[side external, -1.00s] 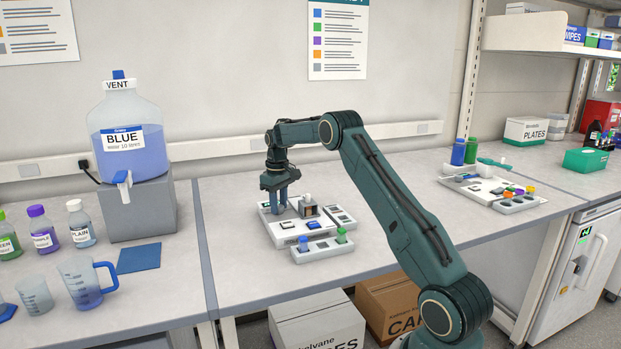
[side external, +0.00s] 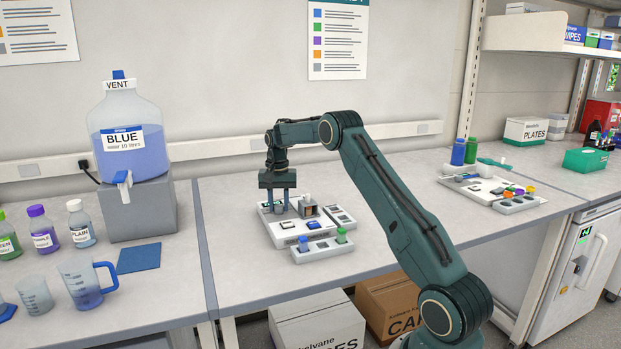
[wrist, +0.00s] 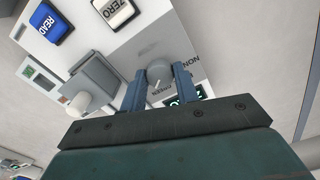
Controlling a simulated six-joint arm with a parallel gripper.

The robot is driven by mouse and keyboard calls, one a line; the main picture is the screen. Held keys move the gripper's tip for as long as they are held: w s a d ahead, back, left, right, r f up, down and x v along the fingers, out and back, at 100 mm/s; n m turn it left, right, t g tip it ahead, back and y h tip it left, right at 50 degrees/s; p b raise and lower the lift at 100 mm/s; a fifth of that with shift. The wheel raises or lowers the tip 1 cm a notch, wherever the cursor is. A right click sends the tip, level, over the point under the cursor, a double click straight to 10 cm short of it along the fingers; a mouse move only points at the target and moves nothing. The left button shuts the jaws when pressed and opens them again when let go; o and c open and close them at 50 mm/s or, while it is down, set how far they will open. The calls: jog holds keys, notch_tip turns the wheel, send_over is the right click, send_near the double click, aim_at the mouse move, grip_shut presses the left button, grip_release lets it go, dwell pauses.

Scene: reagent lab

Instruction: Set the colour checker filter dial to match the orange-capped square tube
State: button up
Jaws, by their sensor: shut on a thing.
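My gripper (wrist: 160,88) is shut on the grey round filter dial (wrist: 158,72), one finger on each side. A pale pointer line shows on the dial's face. Part of the lettering around the dial is hidden by a finger. In the side view my gripper (side external: 280,207) points straight down at the back left of the white colour checker (side external: 278,234), and the dial cannot be made out. Small caps, one of them orange (side external: 509,194), stand in a rack on the far right tray; the tube shape under them is too small to tell.
Beside the dial stands a grey block (wrist: 95,78) with a white knob (wrist: 78,103). Blue READ (wrist: 46,22) and white ZERO (wrist: 114,10) buttons are on the panel. A front rack (side external: 322,250) holds blue- and green-capped tubes.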

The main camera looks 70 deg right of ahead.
aim_at(279, 206)
jog(key=shift+m, duration=1.4)
jog(key=o, duration=1)
notch_tip(279, 206, up, 14)
jog(key=shift+f, duration=0.1)
jog(key=shift+a, duration=0.1)
